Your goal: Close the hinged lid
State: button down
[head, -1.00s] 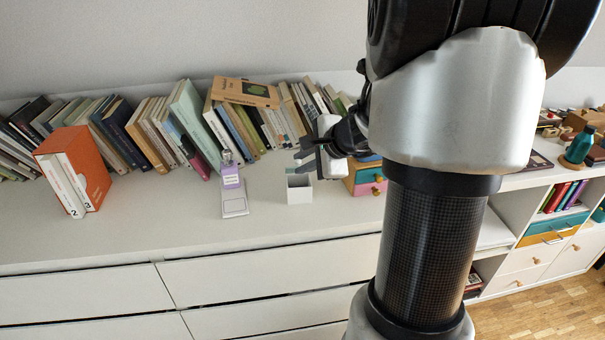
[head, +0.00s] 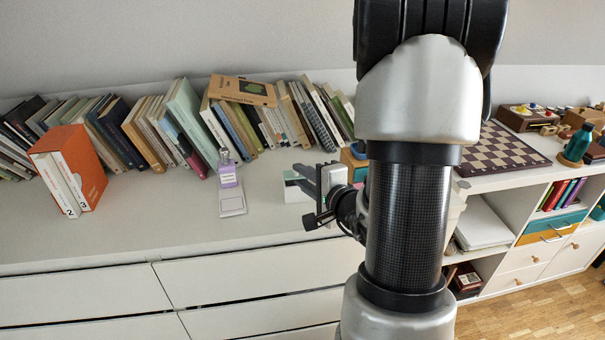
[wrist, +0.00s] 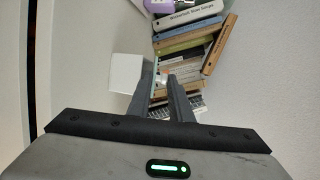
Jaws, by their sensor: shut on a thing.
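A small open white box (head: 292,194) stands on the white dresser top, partly hidden behind my gripper (head: 301,180). The box (wrist: 126,72) also shows left of my fingers in the wrist view. A thin pale green panel (head: 291,175), which looks like its lid, shows by my fingertips. In the wrist view my gripper (wrist: 160,80) has its fingers a little apart, with a pale strip between the tips. My gripper is shut on what appears to be this lid, though the contact and hinge are hard to see.
A row of books (head: 180,125) stands behind. An orange slipcase (head: 85,165) is at the left. A chessboard (head: 500,150) lies at the right. The dresser's front left is clear.

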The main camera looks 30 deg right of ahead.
dwell(0.4)
jog(key=c, duration=1.7)
grip_release()
jog(key=shift+f, duration=0.1)
